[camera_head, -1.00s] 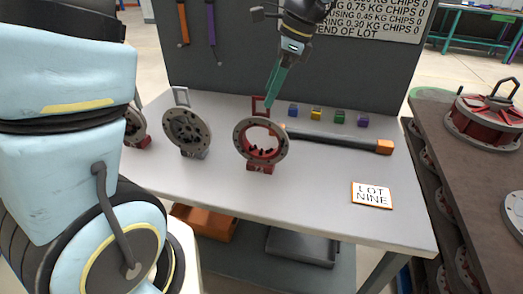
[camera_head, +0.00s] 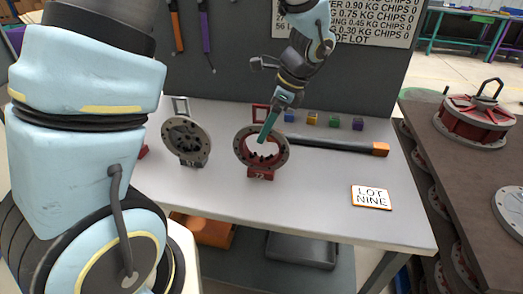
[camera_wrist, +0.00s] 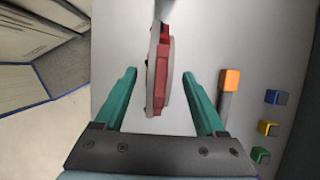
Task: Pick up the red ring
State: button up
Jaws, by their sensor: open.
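The red ring (camera_head: 241,159) stands upright on the grey table, its grey bolted rim facing the head camera and a red handle loop on top. In the wrist view the red ring (camera_wrist: 158,75) shows edge-on, between the two teal fingers. My gripper (camera_head: 263,140) is open and comes down from above at the ring's upper right; in the head view its finger overlaps the ring's opening. The wrist view shows gaps between the ring and both fingertips of my gripper (camera_wrist: 163,72). The lower part of the ring's base is hidden in the wrist view.
A grey ring (camera_head: 188,143) stands to the left. A dark bar with an orange end (camera_head: 380,149) lies to the right, with several small coloured cubes (camera_head: 334,121) behind it. A "LOT NINE" card (camera_head: 371,197) lies front right. The table's front middle is clear.

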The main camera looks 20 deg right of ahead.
jog(key=shift+x, duration=0.9)
jog(key=shift+c, duration=0.2)
grip_shut()
jog(key=shift+r, duration=0.1)
dwell(0.4)
